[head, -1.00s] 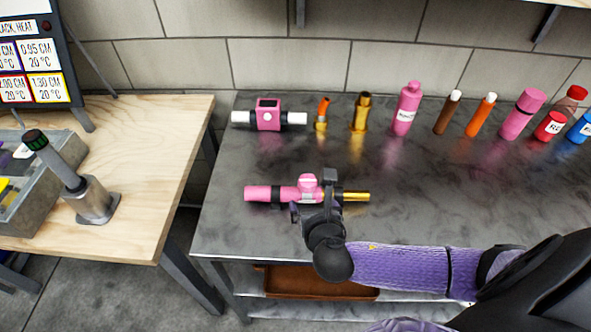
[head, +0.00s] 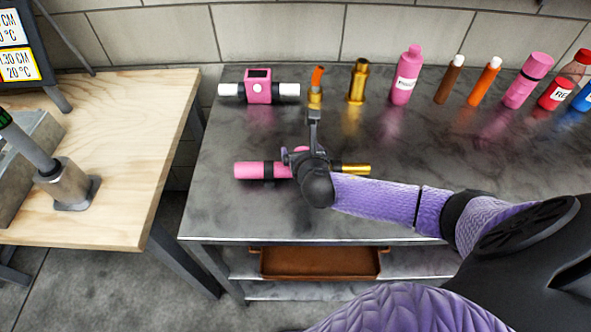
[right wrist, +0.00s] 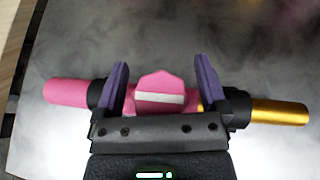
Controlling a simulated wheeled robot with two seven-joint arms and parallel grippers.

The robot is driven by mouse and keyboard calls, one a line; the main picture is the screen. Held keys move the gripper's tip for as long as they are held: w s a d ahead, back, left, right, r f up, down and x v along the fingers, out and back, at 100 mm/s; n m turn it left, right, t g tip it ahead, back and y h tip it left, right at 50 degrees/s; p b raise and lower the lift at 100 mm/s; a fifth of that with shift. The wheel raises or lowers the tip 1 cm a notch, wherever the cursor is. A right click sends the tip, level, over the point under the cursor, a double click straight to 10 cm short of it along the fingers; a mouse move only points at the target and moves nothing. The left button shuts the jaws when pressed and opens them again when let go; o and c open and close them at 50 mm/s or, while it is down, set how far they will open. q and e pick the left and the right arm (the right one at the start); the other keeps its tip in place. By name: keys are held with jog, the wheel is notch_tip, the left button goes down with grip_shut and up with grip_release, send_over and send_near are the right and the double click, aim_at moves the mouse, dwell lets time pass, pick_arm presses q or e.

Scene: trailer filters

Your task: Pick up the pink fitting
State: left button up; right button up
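A pink fitting (head: 301,150) with a pale band (right wrist: 160,98) sits mid-way along a rod-like assembly on the dark tabletop. A pink tube (head: 250,170) extends to its left and a gold tube (head: 355,169) to its right, with black collars between. My right gripper (right wrist: 161,80) is open, its purple-padded fingers showing to the left and right of the fitting, with gaps. Whether the fingers are above it or down around it is unclear. In the head view my right gripper (head: 314,115) and wrist hide most of the fitting. My left gripper is not in view.
Behind stand a pink box with white ends (head: 258,90), an orange-and-gold fitting (head: 315,92), a gold fitting (head: 358,82) and several bottles, including a pink one (head: 405,75). A wooden table (head: 110,170) is at left. The dark tabletop (head: 230,215) is clear in front.

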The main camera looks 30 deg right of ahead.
grip_shut()
